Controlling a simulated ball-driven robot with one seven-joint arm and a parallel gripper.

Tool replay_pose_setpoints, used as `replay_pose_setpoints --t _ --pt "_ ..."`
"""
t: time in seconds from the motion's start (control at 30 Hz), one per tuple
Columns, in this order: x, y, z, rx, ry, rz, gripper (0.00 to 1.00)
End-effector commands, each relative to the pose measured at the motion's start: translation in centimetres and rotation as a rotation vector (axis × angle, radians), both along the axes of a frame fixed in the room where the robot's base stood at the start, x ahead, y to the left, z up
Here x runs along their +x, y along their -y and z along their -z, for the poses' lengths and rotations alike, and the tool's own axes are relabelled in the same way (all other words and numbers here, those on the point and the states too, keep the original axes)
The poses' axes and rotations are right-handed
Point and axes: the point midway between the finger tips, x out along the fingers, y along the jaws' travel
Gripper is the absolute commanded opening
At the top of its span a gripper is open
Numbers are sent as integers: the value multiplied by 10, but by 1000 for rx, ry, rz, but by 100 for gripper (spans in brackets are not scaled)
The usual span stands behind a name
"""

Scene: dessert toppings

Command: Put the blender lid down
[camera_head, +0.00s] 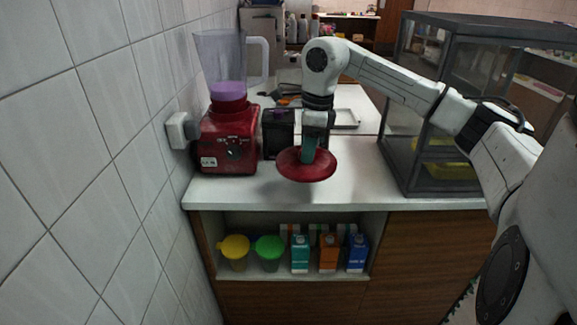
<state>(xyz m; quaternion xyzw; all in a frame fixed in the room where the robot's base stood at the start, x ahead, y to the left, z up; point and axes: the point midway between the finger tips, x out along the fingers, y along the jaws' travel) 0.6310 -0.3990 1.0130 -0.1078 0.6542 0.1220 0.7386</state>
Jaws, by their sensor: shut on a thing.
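The blender lid (322,172) is a round red disc. My gripper (309,150) points down over its middle and is shut on it. The lid is near the front of the white counter (235,190). I cannot tell whether it touches the counter or hangs a little above it. The blender (229,138) stands to the left of the lid, upright, with a red base, a clear jug (218,62) and purple contents low in the jug. The jug's top is open. The fingertips are partly hidden at the lid's centre.
A dark box-like appliance (278,134) stands behind the lid. A glass display case (416,130) bounds the counter on the right. A tiled wall and a socket (179,130) bound the left. Cups and cartons (300,253) fill the shelf below. Counter shows bare right of the lid.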

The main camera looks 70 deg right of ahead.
Motion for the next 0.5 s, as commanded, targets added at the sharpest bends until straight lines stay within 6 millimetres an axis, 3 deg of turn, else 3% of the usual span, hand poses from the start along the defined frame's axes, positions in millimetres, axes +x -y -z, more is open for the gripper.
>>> replay_pose_setpoints --t 0.13,0.3,0.5 --pt "32 13 9 4 0 0 2" --pt "53 23 42 4 0 2 2" --pt "66 30 60 1 1 2 2"
